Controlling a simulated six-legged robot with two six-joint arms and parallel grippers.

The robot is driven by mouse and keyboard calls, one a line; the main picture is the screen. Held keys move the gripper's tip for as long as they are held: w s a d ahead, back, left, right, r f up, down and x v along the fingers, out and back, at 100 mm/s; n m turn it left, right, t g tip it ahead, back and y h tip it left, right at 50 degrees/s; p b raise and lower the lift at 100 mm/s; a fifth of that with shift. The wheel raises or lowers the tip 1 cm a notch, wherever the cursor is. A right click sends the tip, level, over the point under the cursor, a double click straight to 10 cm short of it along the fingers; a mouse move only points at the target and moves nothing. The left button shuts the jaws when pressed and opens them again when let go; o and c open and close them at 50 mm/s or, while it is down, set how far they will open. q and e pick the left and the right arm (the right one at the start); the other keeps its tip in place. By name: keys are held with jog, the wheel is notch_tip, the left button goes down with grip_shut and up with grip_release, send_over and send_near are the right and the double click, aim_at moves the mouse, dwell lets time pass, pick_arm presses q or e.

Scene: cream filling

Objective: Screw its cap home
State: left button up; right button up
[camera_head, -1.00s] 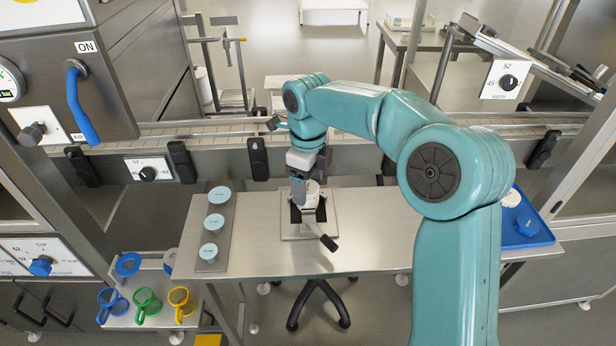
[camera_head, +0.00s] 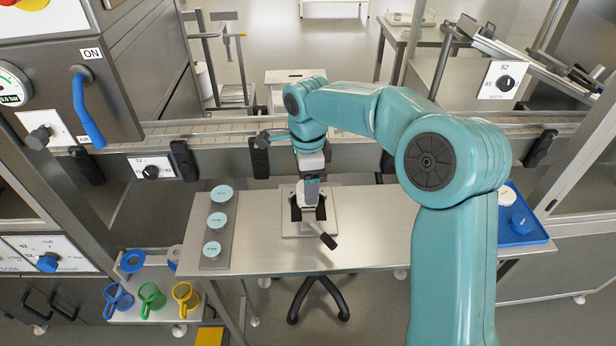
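My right gripper (camera_head: 311,197) points down over a clamp fixture (camera_head: 322,214) in the middle of the steel table. The fixture has black jaws, a square base plate (camera_head: 290,233) and a black-ended lever (camera_head: 328,241). A small pale part shows between the black jaws under the gripper. The gripper hides most of it, so I cannot tell cap from container there. Whether the fingers are closed on it is too small to see. My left gripper is not in view.
A grey strip (camera_head: 205,265) holds three round pieces with light-blue tops at the table's left. Coloured ring-handled cups (camera_head: 151,298) sit lower left. A conveyor runs behind.

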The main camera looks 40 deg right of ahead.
jog(key=n+p, duration=0.1)
jog(key=n, duration=0.2)
jog(key=shift+r, duration=0.1)
jog(key=n, duration=0.2)
jog(key=shift+n+p, duration=0.4)
jog(key=shift+c, duration=0.3)
